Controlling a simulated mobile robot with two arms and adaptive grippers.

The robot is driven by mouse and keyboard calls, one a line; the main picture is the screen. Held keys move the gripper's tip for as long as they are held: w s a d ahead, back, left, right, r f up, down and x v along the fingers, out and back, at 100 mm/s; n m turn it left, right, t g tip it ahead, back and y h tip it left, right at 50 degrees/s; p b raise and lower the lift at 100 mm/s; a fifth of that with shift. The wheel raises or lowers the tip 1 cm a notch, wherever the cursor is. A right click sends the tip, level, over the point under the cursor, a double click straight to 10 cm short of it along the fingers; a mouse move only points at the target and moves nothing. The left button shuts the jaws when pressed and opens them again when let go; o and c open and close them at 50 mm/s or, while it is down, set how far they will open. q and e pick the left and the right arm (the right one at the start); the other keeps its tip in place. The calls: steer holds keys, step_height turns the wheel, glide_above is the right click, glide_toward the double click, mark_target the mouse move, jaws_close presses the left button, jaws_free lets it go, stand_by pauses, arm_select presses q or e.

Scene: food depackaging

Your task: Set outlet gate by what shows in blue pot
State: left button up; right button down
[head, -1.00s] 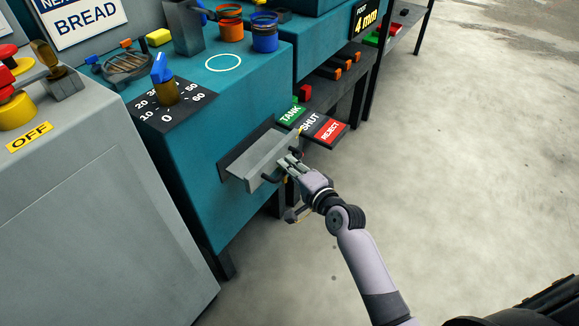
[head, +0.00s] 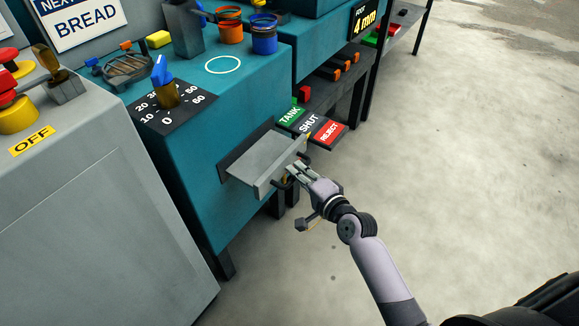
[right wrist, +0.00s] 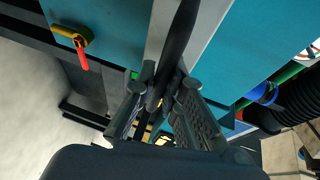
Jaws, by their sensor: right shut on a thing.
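The blue pot (head: 264,36) stands on the teal machine at the back, beside an orange pot (head: 230,30); I cannot make out what is in it. The grey outlet gate (head: 262,160) sticks out of the machine's front. Beside it are a green TANK label (head: 290,116), a dark SHUT label (head: 309,123) and a red REJECT label (head: 328,131). My right gripper (head: 293,175) is shut on the gate's dark handle (right wrist: 180,38), at the gate's outer edge. My left gripper is not in view.
A dial (head: 167,95) with a blue-tipped pointer sits on the machine's top. A grey cabinet (head: 95,190) with an OFF label stands at the left. A sign (head: 85,25) reads BREAD. A dark shelf (head: 340,85) stands behind the labels. The concrete floor at right is clear.

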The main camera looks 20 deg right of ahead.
steer(key=s+d, duration=0.2)
steer(key=s, duration=0.1)
steer(key=shift+s+d+f, duration=0.15)
steer(key=shift+s+d, duration=0.05)
steer(key=shift+d, duration=0.15)
steer(key=c, duration=1.7)
jaws_free()
steer(key=shift+s+d, duration=0.1)
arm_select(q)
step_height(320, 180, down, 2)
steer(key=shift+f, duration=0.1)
arm_select(e)
steer(key=shift+o, duration=0.2)
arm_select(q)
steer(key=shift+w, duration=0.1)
arm_select(e)
steer(key=v, duration=1.2)
